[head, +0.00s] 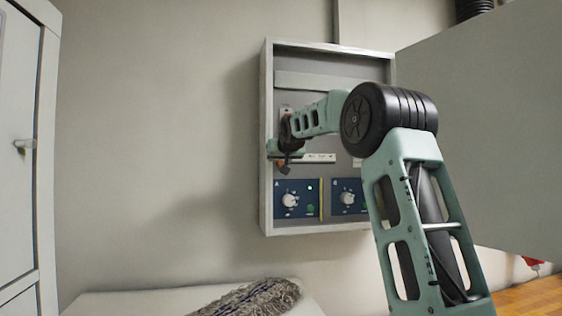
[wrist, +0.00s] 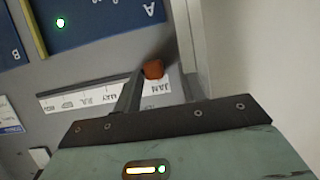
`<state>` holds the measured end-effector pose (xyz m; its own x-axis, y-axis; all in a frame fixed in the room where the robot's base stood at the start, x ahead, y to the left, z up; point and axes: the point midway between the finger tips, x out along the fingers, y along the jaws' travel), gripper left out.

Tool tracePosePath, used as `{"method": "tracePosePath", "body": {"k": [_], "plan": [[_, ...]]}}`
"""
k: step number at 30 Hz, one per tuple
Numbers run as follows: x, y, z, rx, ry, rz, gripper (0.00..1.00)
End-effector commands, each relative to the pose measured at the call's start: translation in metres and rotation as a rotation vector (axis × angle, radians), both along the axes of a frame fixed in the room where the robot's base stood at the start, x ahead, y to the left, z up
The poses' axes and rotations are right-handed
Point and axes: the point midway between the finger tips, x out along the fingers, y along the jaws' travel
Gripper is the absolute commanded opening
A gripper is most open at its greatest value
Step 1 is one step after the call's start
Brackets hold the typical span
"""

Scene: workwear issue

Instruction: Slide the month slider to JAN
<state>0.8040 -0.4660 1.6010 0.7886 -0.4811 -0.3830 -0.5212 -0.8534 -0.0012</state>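The month slider's white label strip (wrist: 100,96) runs across the grey panel in the wrist view, with JAN at its right end and MAY further left. Its orange-red knob (wrist: 153,69) stands by the JAN mark. My gripper (wrist: 162,76) is at this end, with its dark fingers apart. The left finger appears against the knob's left side; the right finger is near the cabinet's side wall. I cannot tell exact contact. In the head view my gripper (head: 284,158) is at the strip's left end (head: 318,158), and the knob cannot be made out clearly.
The open cabinet (head: 266,200) has a side wall close to my gripper. Blue dial panels A (head: 281,211) and B (head: 345,185) sit below the strip. A large door (head: 490,130) stands open at right. A grey fuzzy item (head: 250,298) lies on a white surface below.

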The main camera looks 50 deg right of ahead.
Motion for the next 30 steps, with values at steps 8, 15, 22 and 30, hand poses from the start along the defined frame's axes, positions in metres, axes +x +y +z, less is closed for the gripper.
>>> {"method": "tracePosePath", "body": {"k": [8,15,22,30], "plan": [[0.0,0.0,0.0,0.0,0.0,0.0,0.42],[-0.004,0.001,0.001,-0.001,-0.002,-0.001,0.42],[-0.034,0.02,0.013,-0.004,-0.003,-0.001,0.42],[-0.084,0.051,0.038,-0.004,-0.005,-0.002,0.42]]}}
